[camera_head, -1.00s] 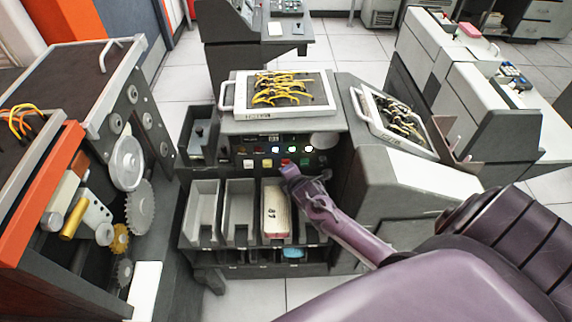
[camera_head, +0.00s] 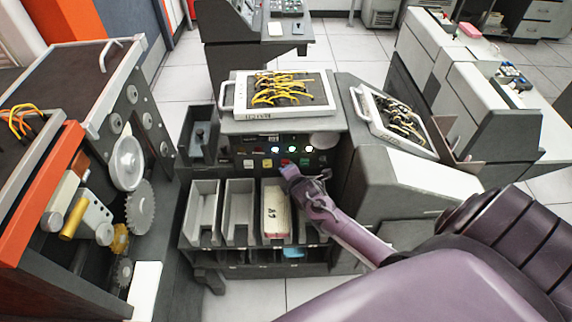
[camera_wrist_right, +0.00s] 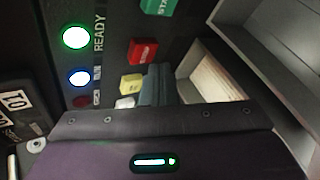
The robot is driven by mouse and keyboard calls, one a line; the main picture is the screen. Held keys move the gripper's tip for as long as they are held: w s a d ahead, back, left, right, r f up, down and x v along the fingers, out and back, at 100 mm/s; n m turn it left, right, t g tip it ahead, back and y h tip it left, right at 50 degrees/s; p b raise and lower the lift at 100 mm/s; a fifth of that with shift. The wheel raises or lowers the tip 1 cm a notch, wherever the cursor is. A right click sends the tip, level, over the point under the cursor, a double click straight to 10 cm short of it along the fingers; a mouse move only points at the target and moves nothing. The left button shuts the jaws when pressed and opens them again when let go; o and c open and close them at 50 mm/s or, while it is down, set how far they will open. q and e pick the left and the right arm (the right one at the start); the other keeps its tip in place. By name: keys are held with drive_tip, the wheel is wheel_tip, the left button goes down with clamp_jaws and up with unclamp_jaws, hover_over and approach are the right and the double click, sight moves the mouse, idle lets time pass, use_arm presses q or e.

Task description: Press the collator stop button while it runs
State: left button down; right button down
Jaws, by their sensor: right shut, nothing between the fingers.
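The collator's dark control panel (camera_head: 240,152) faces me in the middle of the head view. Its red button, which I take as the stop button, shows in the head view (camera_head: 285,162) and more clearly in the wrist view (camera_wrist_right: 143,51). A green button marked START (camera_wrist_right: 160,6) and a yellow-white button (camera_wrist_right: 130,84) flank it. My right gripper (camera_head: 287,171) is shut and empty, just in front of the panel. In the wrist view its fingertips (camera_wrist_right: 157,69) lie close to the red button, toward the yellow-white one; I cannot tell if they touch. My left gripper is out of view.
A green lamp (camera_wrist_right: 76,37) beside READY and a blue lamp (camera_wrist_right: 79,76) are lit. Grey bins (camera_head: 240,205) stand below the panel, one holding a card deck (camera_head: 275,212). A wired plugboard tray (camera_head: 235,95) sits on top. Geared machinery (camera_head: 138,205) stands at left.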

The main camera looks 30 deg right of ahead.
drive_tip(key=shift+w, duration=0.1)
drive_tip(key=shift+w+d, duration=0.2)
drive_tip(key=shift+w, duration=0.05)
drive_tip(key=shift+w+d+b, duration=0.3)
drive_tip(key=shift+w, duration=0.15)
idle(0.8)
idle(0.3)
drive_tip(key=shift+s+a+p, duration=0.5)
drive_tip(key=shift+s+p, duration=0.15)
drive_tip(key=shift+s, duration=0.2)
drive_tip(key=s+a+p, duration=0.1)
drive_tip(key=s+p, duration=0.1)
drive_tip(key=s+a+p, duration=0.1)
drive_tip(key=s, duration=0.1)
drive_tip(key=shift+s+a, duration=0.1)
drive_tip(key=shift+a, duration=0.2)
